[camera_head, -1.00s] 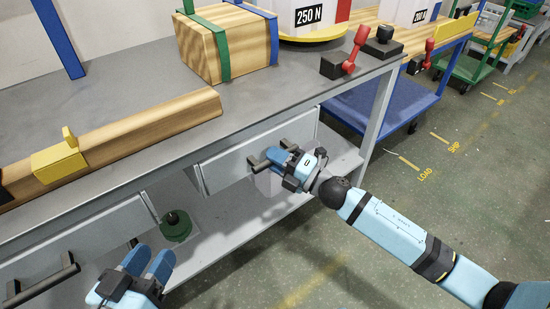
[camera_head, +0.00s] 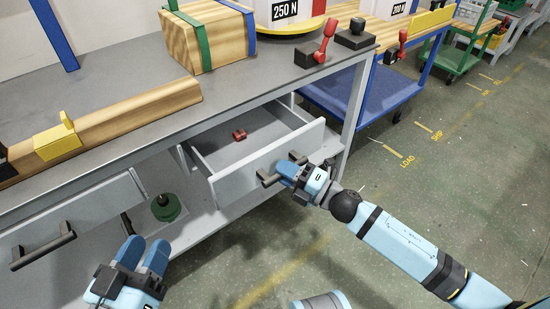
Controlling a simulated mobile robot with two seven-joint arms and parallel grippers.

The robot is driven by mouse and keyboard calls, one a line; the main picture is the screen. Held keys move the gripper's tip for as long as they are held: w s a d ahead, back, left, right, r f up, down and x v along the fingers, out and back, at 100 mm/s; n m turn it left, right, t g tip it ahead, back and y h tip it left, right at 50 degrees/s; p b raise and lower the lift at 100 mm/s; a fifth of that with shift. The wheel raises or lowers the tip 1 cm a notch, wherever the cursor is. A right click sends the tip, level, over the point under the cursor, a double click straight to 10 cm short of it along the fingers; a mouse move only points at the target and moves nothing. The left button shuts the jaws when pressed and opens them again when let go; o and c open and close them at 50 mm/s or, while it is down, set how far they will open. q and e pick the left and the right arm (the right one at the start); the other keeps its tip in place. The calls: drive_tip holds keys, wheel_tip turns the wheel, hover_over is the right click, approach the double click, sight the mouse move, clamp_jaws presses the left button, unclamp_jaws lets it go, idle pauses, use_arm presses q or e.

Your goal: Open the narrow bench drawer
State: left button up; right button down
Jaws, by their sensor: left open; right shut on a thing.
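The narrow bench drawer (camera_head: 234,185) stands pulled out from under the grey workbench (camera_head: 115,105), and its inside shows. A small red object (camera_head: 239,135) lies in it toward the back. My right gripper (camera_head: 285,174) is shut on the drawer's dark bar handle (camera_head: 270,180) at the front panel. My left gripper (camera_head: 143,256) is open and empty, in front of the bench at the lower left, apart from everything. A wider closed drawer (camera_head: 85,232) with a dark handle (camera_head: 44,247) is at the left.
A green round object (camera_head: 166,207) sits on the lower shelf between the drawers. A wooden beam (camera_head: 130,118), a strapped wooden block (camera_head: 207,38) and a red lever (camera_head: 324,45) stand on the bench. A blue cart (camera_head: 375,95) is behind right. The floor at right is clear.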

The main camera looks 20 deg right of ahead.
use_arm(q)
drive_tip(key=shift+a+r+t+p, duration=0.3)
drive_tip(key=shift+r+p, duration=0.15)
drive_tip(key=shift+r, duration=0.25)
use_arm(e)
drive_tip(key=s+d, duration=0.2)
drive_tip(key=s, duration=0.5)
drive_tip(key=shift+s+d, duration=0.4)
drive_tip(key=c, duration=1)
unclamp_jaws()
use_arm(q)
drive_tip(key=shift+w+r, duration=0.15)
drive_tip(key=shift+w+r, duration=0.1)
drive_tip(key=shift+r, duration=0.05)
